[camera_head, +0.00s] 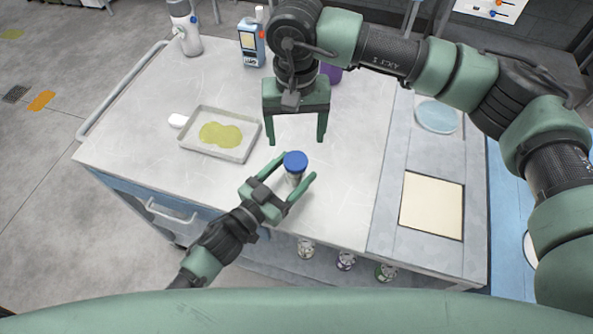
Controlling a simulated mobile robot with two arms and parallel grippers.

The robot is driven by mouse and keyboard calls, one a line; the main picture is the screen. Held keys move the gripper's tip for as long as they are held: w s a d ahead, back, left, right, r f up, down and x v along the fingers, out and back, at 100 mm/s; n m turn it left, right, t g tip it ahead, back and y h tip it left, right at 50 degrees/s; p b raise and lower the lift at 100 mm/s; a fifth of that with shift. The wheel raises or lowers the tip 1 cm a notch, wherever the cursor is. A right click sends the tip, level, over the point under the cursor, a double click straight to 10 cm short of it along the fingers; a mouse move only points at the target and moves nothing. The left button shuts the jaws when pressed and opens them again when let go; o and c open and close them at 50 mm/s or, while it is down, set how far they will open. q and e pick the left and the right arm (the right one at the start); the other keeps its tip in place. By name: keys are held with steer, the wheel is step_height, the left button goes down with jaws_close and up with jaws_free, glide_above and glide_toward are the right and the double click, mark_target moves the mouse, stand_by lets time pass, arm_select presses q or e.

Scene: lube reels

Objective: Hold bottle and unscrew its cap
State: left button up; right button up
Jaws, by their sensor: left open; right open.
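The bottle (294,178) stands upright on the grey workbench, with a blue cap (295,161) on top. My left gripper (298,168) is open, its two fingers on either side of the bottle. I cannot tell whether they touch it. My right gripper (296,143) is open and empty, fingers pointing down, behind and above the bottle. Its tips appear a little above the cap in the picture, and it is apart from it.
A metal tray (183,147) with a yellow-green puddle lies left on the workbench (345,215). A blue device (251,45), a white bottle (186,30) and a purple object (331,74) stand at the back. A cream square panel (432,204) and round blue disc (436,116) are on the right.

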arm_select(q)
steer(key=shift+w+d, duration=0.35)
steer(key=shift+w, duration=0.05)
steer(key=shift+s, duration=0.1)
arm_select(e)
steer(key=shift+s+a+r, duration=0.1)
arm_select(q)
jaws_close()
